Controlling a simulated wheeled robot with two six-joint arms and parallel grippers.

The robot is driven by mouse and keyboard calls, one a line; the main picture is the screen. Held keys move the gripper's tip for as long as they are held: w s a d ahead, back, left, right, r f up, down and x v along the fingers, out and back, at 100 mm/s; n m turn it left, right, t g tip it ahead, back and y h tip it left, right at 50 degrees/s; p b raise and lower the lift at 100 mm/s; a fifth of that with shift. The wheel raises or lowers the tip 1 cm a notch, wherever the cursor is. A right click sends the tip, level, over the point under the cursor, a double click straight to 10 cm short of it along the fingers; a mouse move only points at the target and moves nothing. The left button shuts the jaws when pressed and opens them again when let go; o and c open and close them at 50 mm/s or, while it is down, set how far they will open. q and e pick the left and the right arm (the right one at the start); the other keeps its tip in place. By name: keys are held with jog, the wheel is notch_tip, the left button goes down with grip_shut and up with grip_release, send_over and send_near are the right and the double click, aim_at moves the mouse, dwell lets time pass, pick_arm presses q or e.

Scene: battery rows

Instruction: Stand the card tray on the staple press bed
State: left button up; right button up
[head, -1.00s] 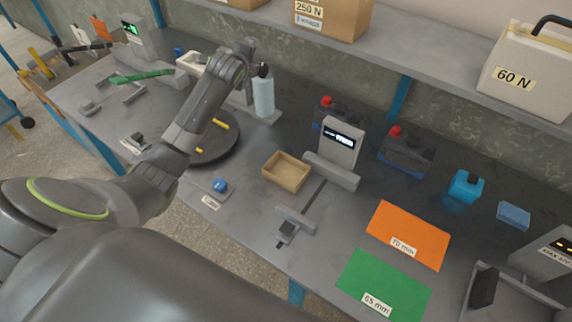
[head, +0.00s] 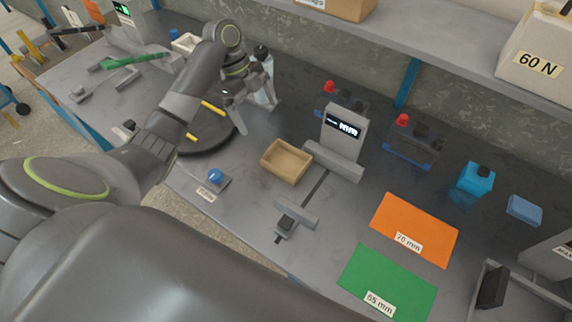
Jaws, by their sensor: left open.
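A shallow, open tan tray (head: 286,162), which looks like the card tray, lies flat on the grey bench near the middle of the head view and appears empty. My left gripper (head: 252,118) is open with nothing between its fingers. It is above the bench, up and left of the tan tray and apart from it, in front of a pale bottle. I cannot tell for sure which device is the staple press; a grey device with a green lever (head: 136,61) stands at the far left. My right gripper is not in view.
A dark round turntable (head: 205,140) with yellow bars lies under my left arm. A grey display gauge (head: 342,130) stands right of the tray. An orange mat (head: 414,222) and a green mat (head: 387,280) lie at the front right. A shelf (head: 400,50) overhangs the back.

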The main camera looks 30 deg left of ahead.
pick_arm(q)
jog(key=b, duration=0.4)
send_near(282, 162)
jog(key=shift+p+x, duration=0.7)
jog(key=shift+x, duration=1.95)
jog(key=c, duration=1)
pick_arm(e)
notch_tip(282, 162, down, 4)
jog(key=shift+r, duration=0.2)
pick_arm(q)
jog(key=shift+o, duration=0.2)
jog(key=shift+r, duration=0.1)
jog(key=shift+r, duration=0.4)
notch_tip(282, 162, up, 3)
jog(key=shift+w+r, duration=0.1)
jog(key=shift+r+p, duration=1.7)
jog(key=shift+r, duration=1.25)
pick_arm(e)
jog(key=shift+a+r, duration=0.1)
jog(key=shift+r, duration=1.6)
